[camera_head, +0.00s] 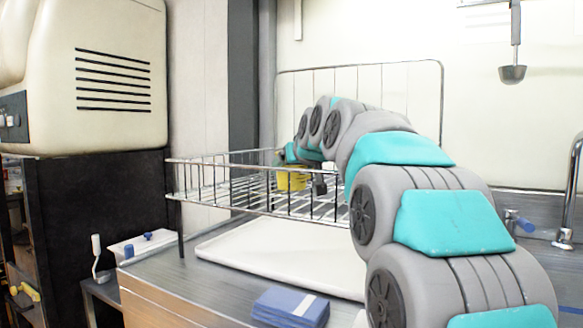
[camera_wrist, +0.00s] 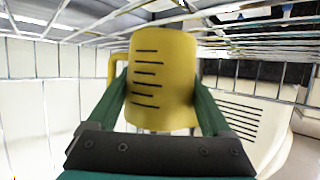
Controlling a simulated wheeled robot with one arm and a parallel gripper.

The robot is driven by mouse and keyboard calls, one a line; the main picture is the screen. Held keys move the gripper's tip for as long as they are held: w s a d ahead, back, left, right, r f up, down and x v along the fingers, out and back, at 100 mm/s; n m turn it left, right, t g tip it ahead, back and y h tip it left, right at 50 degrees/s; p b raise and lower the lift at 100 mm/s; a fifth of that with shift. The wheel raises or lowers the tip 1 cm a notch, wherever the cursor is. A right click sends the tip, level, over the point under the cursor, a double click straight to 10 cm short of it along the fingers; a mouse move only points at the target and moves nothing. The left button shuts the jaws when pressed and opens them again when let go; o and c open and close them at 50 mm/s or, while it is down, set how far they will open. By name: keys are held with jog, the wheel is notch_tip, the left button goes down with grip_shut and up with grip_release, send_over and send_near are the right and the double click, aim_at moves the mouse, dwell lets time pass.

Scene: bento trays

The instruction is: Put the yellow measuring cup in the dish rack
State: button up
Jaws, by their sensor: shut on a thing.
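The yellow measuring cup (camera_head: 293,181) is at the wire dish rack, behind its front wires in the head view. In the wrist view the cup (camera_wrist: 160,75) fills the middle, with dark marking lines on its side and its handle at left. My gripper (camera_wrist: 162,98) is shut on the cup, one green finger on each side. In the head view my gripper is small and partly hidden by the rack and my arm. The dish rack (camera_head: 248,209) has a low wire rim and wire floor. Whether the cup touches the rack floor I cannot tell.
A white drain tray (camera_head: 235,250) lies under the rack on the metal counter. A folded blue cloth (camera_head: 291,307) lies at the counter front. A tall wire back panel (camera_head: 443,95) rises behind the rack. A faucet (camera_head: 568,200) stands at right. The rack's left part looks empty.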

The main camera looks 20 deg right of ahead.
jog(key=o, duration=1.3)
jog(key=shift+f, duration=0.1)
jog(key=shift+c, duration=0.2)
jog(key=shift+s+r, duration=0.1)
jog(key=shift+r, duration=0.1)
jog(key=v, duration=0.7)
jog(key=shift+s+r+b, duration=0.1)
jog(key=shift+s+b, duration=0.05)
jog(key=shift+b, duration=0.25)
